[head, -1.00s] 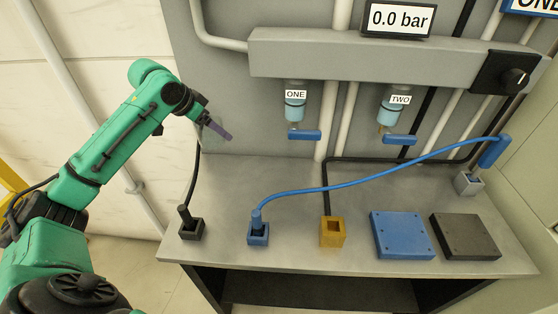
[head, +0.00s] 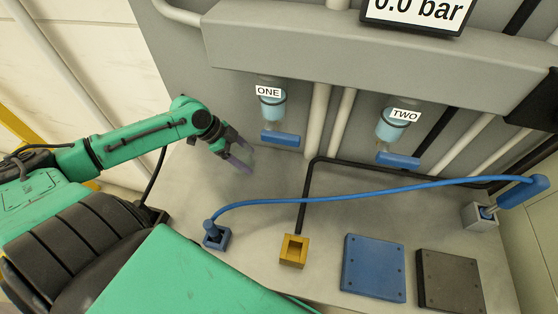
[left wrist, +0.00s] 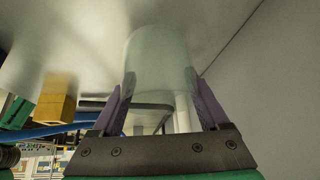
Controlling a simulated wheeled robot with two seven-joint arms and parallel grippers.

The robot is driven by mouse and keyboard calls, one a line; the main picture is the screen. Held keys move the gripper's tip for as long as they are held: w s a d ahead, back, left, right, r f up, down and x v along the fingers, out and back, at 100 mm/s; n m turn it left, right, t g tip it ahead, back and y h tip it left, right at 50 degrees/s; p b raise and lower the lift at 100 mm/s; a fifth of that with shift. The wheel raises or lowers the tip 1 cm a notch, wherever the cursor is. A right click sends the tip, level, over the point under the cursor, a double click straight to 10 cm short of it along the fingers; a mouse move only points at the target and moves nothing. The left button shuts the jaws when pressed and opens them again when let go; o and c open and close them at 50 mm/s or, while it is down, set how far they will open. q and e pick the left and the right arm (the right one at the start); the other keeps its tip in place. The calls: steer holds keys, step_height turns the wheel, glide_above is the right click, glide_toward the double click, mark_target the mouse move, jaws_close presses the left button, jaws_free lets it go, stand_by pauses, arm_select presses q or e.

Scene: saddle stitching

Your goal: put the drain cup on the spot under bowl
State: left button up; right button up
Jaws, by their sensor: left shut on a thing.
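My left gripper (head: 240,152) is shut on the drain cup, a clear, pale cup (left wrist: 160,65) seen between the two purple fingers in the left wrist view. In the head view the cup is faint against the grey bench. The gripper is left of and lower in the picture than the bowl labelled ONE (head: 272,107). The bowl labelled TWO (head: 392,126) hangs further right. Both are bluish, clear bowls with blue levers beneath. I cannot make out a marked spot under either bowl. My right gripper is not in view.
A yellow socket block (head: 293,251), a blue plate (head: 374,268) and a dark plate (head: 452,283) stand along the front. The bench below bowl ONE looks clear.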

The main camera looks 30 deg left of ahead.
arm_select(q)
steer(key=w+d, duration=0.1)
steer(key=d, duration=0.1)
steer(key=w+d, duration=0.3)
steer(key=shift+d, duration=0.35)
steer(key=d, duration=0.1)
steer(key=w+d+p, duration=0.1)
steer(key=d, duration=0.1)
steer(key=shift+w+r, duration=0.1)
steer(key=shift+r, duration=0.05)
steer(key=shift+a+f+p, duration=0.1)
steer(key=shift+f+p, duration=0.25)
steer(key=shift+f, duration=0.7)
steer(key=shift+a+f, duration=0.1)
steer(key=shift+f, duration=0.05)
steer(key=o, duration=1.3)
steer(key=shift+c, duration=0.2)
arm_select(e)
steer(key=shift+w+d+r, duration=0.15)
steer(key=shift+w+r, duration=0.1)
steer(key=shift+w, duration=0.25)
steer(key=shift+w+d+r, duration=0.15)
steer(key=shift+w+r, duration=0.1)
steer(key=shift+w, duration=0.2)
arm_select(q)
steer(key=shift+r, duration=0.2)
